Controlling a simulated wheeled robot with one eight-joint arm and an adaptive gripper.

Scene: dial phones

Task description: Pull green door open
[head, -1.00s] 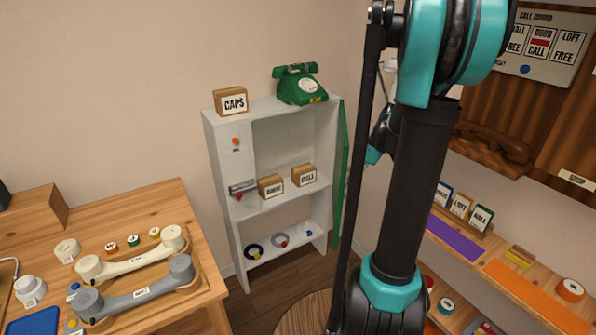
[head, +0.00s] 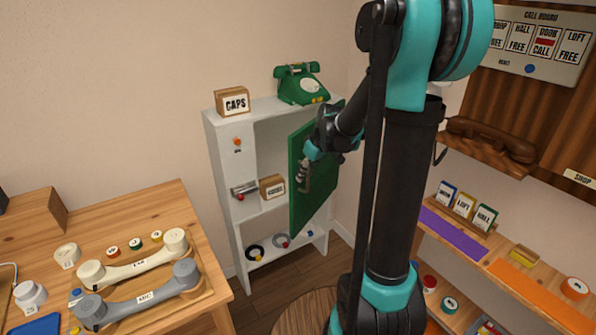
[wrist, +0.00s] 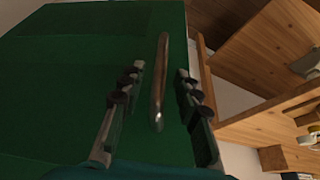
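The green door (head: 318,190) hangs at the right side of the white cabinet (head: 222,170). It stands ajar, angled out from the cabinet, covering the right part of the opening. Its metal bar handle (head: 306,178) is near the door's left edge. My gripper (head: 303,168) is at the handle, on the door's front face. In the wrist view the handle (wrist: 159,85) lies between the two fingers of my gripper (wrist: 160,95), with gaps on both sides. The fingers are open; whether they reach around the handle in depth is unclear.
A green dial phone (head: 301,85) and a CAPS box (head: 232,101) stand on the cabinet top. A wooden table (head: 110,215) with handsets is at left. A shelf unit (head: 470,245) is at right. A round wooden top (head: 300,312) is low in front.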

